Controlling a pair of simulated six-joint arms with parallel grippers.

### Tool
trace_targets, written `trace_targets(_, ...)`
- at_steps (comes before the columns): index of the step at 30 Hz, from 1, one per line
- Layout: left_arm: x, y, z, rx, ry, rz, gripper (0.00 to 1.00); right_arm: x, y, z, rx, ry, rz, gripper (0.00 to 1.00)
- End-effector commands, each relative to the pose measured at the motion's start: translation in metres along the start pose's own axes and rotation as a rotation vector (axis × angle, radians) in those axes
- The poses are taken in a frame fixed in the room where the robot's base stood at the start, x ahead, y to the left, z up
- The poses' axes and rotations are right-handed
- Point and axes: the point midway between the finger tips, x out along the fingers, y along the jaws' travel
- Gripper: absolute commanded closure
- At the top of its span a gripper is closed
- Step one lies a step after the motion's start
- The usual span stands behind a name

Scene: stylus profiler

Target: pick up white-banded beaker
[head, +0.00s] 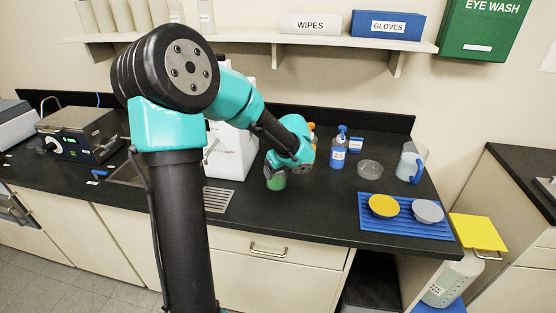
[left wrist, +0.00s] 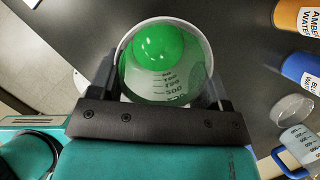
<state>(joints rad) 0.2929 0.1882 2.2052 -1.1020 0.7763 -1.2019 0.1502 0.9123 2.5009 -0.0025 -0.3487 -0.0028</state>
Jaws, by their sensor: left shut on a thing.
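A clear beaker with green liquid (head: 276,182) is at the front part of the black counter, under my left gripper (head: 277,169). In the left wrist view my left gripper (left wrist: 163,82) has a finger on each side of this beaker (left wrist: 165,88) and is shut on it. My right gripper is not in view.
A blue ribbed mat (head: 400,226) holds a yellow and a grey disc. A vent grille (head: 217,199) lies left of the held beaker.

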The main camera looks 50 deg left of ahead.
Motion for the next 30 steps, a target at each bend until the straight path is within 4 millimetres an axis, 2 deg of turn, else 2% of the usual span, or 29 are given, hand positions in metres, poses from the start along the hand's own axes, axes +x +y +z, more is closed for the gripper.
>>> trace_targets(6,-0.01,0.013,-0.018,0.0,0.0,0.0,0.6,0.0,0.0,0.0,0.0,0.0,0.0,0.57)
trace_targets(22,-0.011,0.014,-0.02,-0.001,0.0,0.0,0.6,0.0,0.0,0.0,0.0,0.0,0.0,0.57)
trace_targets(23,-0.011,0.014,-0.02,-0.001,0.0,0.0,0.31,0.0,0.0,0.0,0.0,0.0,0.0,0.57)
trace_targets(30,-0.011,0.014,-0.02,-0.001,0.0,0.0,0.54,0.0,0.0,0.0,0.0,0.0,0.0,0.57)
